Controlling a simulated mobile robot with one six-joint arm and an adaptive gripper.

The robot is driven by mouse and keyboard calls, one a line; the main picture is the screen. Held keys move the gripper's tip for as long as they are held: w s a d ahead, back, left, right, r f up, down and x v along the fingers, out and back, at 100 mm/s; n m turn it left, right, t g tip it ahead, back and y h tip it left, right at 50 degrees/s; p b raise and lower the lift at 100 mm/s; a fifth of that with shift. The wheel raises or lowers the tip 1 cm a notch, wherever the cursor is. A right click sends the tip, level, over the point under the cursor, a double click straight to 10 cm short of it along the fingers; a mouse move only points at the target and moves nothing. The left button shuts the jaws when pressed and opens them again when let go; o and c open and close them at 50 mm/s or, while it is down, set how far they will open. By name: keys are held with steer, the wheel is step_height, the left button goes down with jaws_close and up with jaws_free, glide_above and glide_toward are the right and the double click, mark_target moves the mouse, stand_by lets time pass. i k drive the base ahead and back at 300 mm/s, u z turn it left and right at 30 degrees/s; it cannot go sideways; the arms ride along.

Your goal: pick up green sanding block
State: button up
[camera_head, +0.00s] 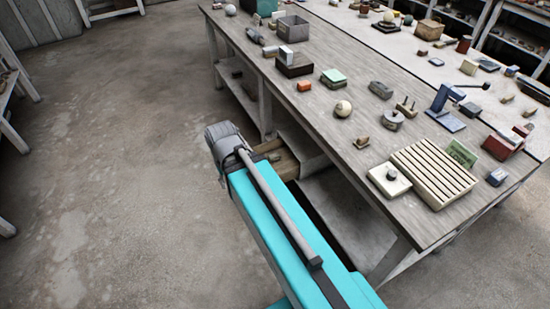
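A block with a pale green top and darker sides (333,77), which looks like the green sanding block, lies on the wooden workbench (330,128), near the middle of its width. It sits apart from the things around it. My teal arm reaches up from the bottom of the picture, beside the bench's near left side. It ends in a grey rounded part low beside the bench. I cannot make out any gripper fingers, and nothing is seen held.
An orange block (304,86), a pale sphere (343,108) and a dark box (294,65) lie near the green block. A slatted wooden rack (434,172) and a green card (461,154) are farther right. An open drawer (283,160) juts out beside my arm. The floor at left is clear.

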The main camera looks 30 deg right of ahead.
mark_target(274, 157)
steer(key=z, duration=0.05)
steer(key=k, duration=1.25)
steer(key=z, duration=0.5)
steer(key=i, duration=1.05)
steer(key=z, duration=0.05)
